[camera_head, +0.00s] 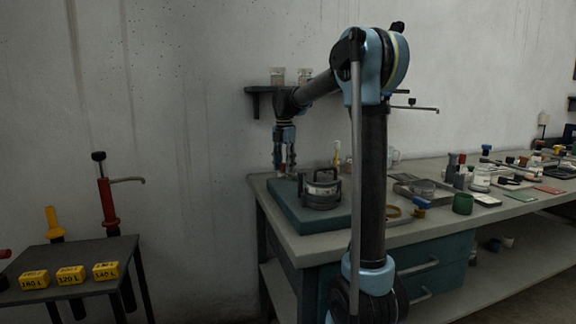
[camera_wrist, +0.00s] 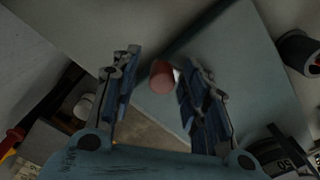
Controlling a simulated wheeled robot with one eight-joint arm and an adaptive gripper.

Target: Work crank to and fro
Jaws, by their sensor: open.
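My gripper (camera_head: 284,168) is open and points down over the left end of the teal block (camera_head: 290,213) on the workbench. In the wrist view its two fingers (camera_wrist: 161,62) stand apart with a red cylindrical knob (camera_wrist: 162,78) between them. The knob looks like a crank handle, with a small bright metal part beside it. I see clear gaps to both fingers and cannot judge its depth. The crank arm cannot be made out. A dark round device with upright handles (camera_head: 320,190) sits on the block, right of my gripper.
A wall shelf with jars (camera_head: 278,88) is behind my arm. A dark side table (camera_head: 75,290) with yellow labelled blocks and a red pump (camera_head: 108,200) stand left.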

